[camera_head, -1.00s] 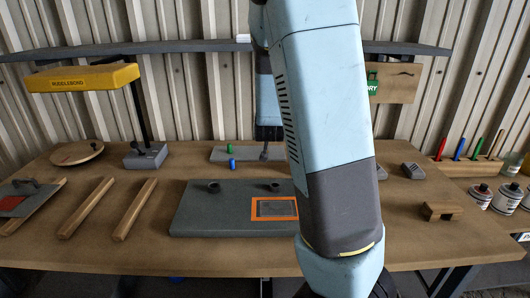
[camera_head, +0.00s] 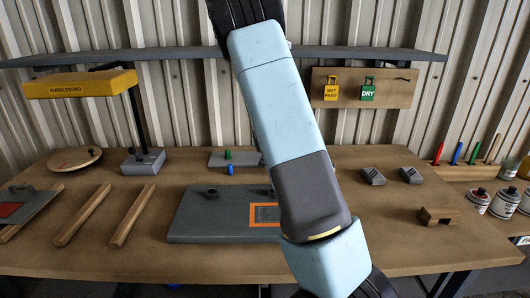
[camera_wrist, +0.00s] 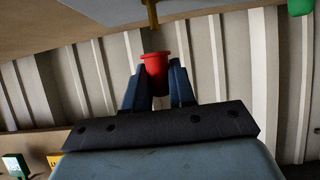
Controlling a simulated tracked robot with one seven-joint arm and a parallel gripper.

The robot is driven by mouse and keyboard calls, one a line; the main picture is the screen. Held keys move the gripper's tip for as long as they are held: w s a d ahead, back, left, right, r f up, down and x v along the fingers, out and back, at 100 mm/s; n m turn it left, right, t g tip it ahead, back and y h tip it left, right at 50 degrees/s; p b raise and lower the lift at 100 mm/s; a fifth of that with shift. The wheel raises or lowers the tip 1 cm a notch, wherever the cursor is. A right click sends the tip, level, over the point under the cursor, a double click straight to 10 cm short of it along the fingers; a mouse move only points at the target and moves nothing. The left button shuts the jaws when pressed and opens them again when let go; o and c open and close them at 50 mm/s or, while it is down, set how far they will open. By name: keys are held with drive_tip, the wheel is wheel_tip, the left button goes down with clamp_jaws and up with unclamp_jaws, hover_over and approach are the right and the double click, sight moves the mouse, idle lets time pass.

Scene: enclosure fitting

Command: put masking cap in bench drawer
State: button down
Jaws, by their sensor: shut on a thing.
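A red flanged cap (camera_wrist: 155,72), which looks like the masking cap, shows in the wrist view. My gripper (camera_wrist: 158,85) is shut on it, with one dark finger on each side. A green cap (camera_head: 227,155) and a blue cap (camera_head: 231,169) stand at the grey tray (camera_head: 216,160) at the back of the bench. I cannot make out the bench drawer in either view.
The wooden bench (camera_head: 140,255) carries a grey enclosure plate (camera_head: 205,228) with an orange-framed window, partly behind my arm. A yellow lamp (camera_head: 80,84) stands at left. A grey shelf (camera_head: 150,57) crosses the wall. Paint cans (camera_head: 504,202) stand at right.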

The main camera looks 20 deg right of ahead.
drive_tip(key=shift+w+d+f, duration=0.15)
drive_tip(key=shift+w+f, duration=0.3)
drive_tip(key=shift+f, duration=0.2)
drive_tip(key=shift+w+d+f, duration=0.1)
drive_tip(key=shift+w+f, duration=0.35)
drive_tip(key=shift+f, duration=0.15)
drive_tip(key=f, duration=0.3)
drive_tip(key=shift+w+d+f, duration=0.1)
drive_tip(key=shift+w+f, duration=0.05)
drive_tip(key=shift+w, duration=0.1)
drive_tip(key=c, duration=0.9)
unclamp_jaws()
drive_tip(key=shift+c, duration=0.2)
